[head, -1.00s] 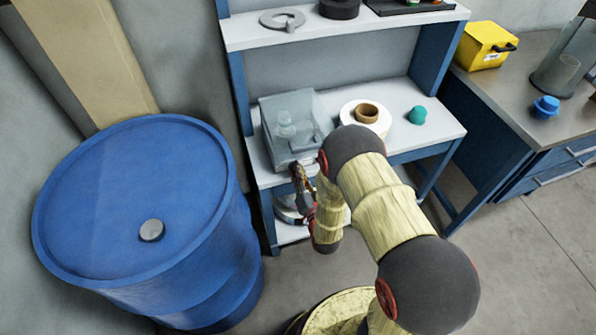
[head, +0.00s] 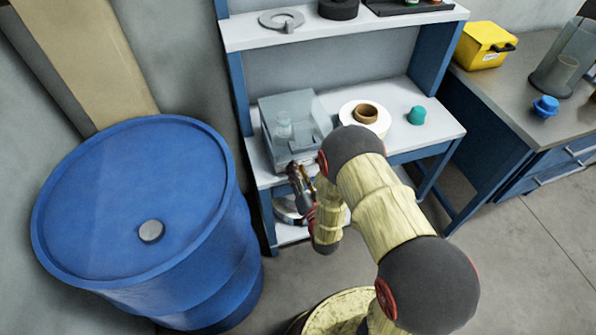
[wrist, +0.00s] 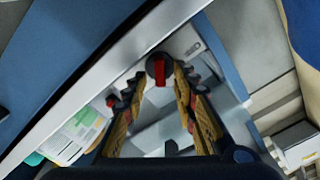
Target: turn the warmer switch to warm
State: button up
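The warmer switch (wrist: 159,71) is a dark round knob with a red bar, in the upper middle of the wrist view. Its red bar points nearly straight up and down in that view. My gripper (wrist: 160,78) has its two fingers partly apart, with the knob showing between the fingertips. I cannot tell whether the tips touch it. In the head view my gripper (head: 302,190) is at the front edge of the bench, below the clear box (head: 313,140). My arm partly covers that spot, and the switch cannot be made out there.
A white roll (head: 352,113) and a teal knob-like piece (head: 416,115) stand on the bench (head: 440,128). A big blue drum (head: 100,200) stands at the left. A yellow case (head: 485,45) and a blue piece (head: 545,107) are on the right counter. The floor at right is clear.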

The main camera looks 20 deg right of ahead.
jog(key=s, duration=1.2)
dwell(0.4)
